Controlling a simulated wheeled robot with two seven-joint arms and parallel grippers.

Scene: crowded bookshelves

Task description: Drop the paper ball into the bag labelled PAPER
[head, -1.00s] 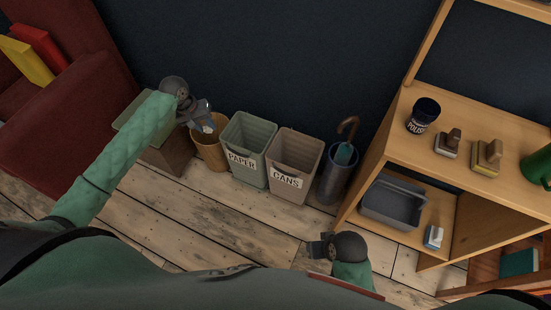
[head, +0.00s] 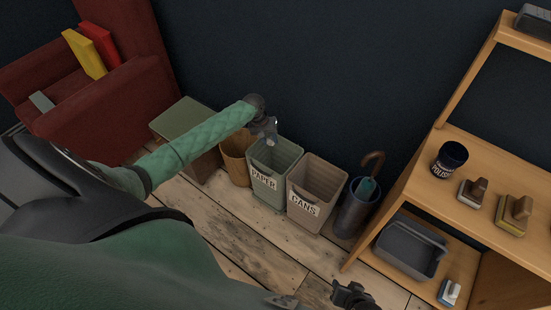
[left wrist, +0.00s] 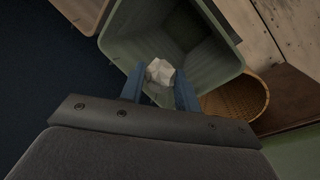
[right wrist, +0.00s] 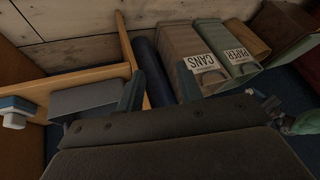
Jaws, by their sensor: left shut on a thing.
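The white crumpled paper ball (left wrist: 160,72) is between the fingers of my left gripper (left wrist: 160,92) in the left wrist view. In the head view that gripper (head: 270,139) is above the back left part of the green bag labelled PAPER (head: 268,192). The left wrist view looks down into this bag (left wrist: 215,66), with the ball over its opening. The PAPER bag also shows in the right wrist view (right wrist: 222,40). My right gripper (head: 348,296) is low at the bottom of the head view; its fingers are apart and empty in the right wrist view (right wrist: 160,90).
The CANS bag (head: 312,190) stands right of PAPER, then an umbrella stand (head: 356,218). A wicker basket (head: 236,168) and a small green-topped stand (head: 186,118) are to the left. A wooden shelf (head: 440,205) is at right. Floor in front is open.

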